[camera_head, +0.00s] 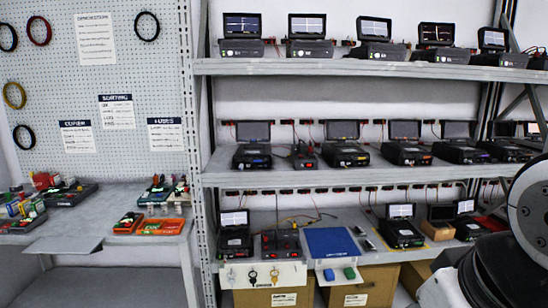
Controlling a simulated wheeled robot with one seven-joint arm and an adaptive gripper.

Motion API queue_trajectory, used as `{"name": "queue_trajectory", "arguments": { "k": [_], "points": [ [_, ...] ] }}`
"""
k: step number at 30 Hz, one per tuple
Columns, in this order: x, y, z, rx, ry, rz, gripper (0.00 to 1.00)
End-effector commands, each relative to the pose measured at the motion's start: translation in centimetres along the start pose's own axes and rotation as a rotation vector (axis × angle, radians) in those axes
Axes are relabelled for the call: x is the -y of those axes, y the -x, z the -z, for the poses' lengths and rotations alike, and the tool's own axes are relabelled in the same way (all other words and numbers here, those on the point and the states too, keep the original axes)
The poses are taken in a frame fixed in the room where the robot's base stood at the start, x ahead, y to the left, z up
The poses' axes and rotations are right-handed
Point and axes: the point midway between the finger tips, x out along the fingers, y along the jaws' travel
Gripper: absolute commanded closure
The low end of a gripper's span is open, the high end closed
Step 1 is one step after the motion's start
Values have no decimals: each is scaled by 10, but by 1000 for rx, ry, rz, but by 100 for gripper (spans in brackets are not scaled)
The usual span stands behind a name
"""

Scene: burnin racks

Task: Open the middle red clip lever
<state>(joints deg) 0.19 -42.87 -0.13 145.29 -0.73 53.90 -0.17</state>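No red clip lever can be made out for certain at this size. A black box with small red parts on top (280,243) stands on the lower shelf, left of a blue mat. A black unit with red and dark parts (305,158) stands on the middle shelf. The left bench holds red and green parts (45,182), too small to tell apart. Part of my arm fills the lower right corner. My gripper is not in view.
The rack has three shelves of black units with small screens; the middle shelf edge (330,178) runs across. A blue mat (330,241) lies on the lower shelf. Orange trays (160,227) sit on the left bench. Cardboard boxes (375,284) stand below the rack.

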Motion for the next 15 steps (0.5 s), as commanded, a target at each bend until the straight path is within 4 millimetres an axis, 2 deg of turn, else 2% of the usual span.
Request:
{"name": "queue_trajectory", "arguments": {
  "k": [5, 10, 11, 15],
  "points": [
    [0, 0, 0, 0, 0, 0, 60],
    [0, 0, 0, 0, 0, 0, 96],
    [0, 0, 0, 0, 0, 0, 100],
    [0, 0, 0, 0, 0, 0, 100]
  ]
}}
